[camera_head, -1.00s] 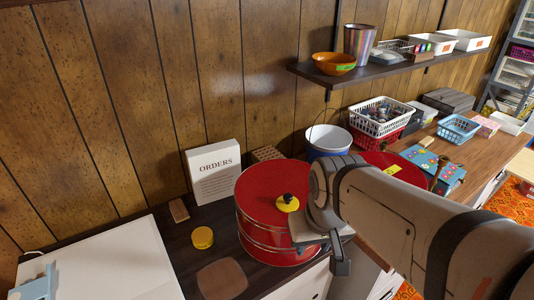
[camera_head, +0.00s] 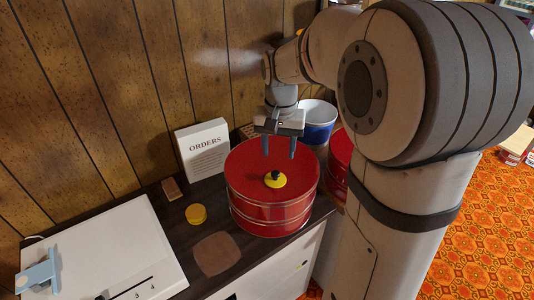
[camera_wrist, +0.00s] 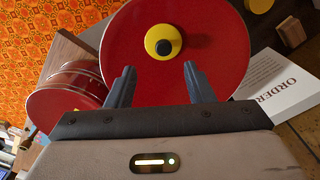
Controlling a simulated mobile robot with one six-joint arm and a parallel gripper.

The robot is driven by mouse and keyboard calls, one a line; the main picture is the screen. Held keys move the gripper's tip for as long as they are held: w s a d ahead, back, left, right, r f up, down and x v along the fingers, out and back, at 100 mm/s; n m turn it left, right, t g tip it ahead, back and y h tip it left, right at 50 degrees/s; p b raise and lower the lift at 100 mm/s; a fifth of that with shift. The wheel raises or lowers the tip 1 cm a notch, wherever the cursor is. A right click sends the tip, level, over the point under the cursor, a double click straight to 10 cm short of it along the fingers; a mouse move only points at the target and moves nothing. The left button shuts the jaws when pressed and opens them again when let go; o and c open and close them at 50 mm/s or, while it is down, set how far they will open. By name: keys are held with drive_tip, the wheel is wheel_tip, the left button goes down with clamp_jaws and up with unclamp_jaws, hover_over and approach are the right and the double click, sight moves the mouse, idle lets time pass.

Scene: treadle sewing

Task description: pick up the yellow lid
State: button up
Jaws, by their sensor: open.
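The yellow lid (camera_head: 268,183) is a small round disc with a black knob. It lies flat on top of the large red tin (camera_head: 245,171). In the wrist view the lid (camera_wrist: 152,37) shows just beyond my fingertips, near the top middle. My gripper (camera_head: 279,153) points down above the tin, with its fingers apart and empty. In the wrist view the gripper (camera_wrist: 159,70) spreads its fingers to either side below the lid. Nothing covers the lid; the height of the fingertips above it is hard to tell.
A small round yellow container (camera_head: 196,214) stands left of the tin, near a brown pad (camera_head: 216,254). The white ORDERS sign (camera_head: 203,150) stands behind. A blue-and-white bucket (camera_head: 318,122) and a second red tin (camera_head: 340,160) are at right. A white board (camera_head: 105,255) lies at left.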

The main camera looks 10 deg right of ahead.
sight(275, 172)
drive_tip(key=shift+w+f, duration=0.15)
drive_tip(key=shift+w, duration=0.2)
drive_tip(key=f, duration=0.7)
drive_tip(key=shift+s+a+f+p, duration=0.15)
drive_tip(key=shift+a+f+p, duration=0.1)
drive_tip(key=shift+p, duration=0.15)
drive_tip(key=shift+c, duration=0.5)
drive_tip(key=c, duration=0.9)
clamp_jaws()
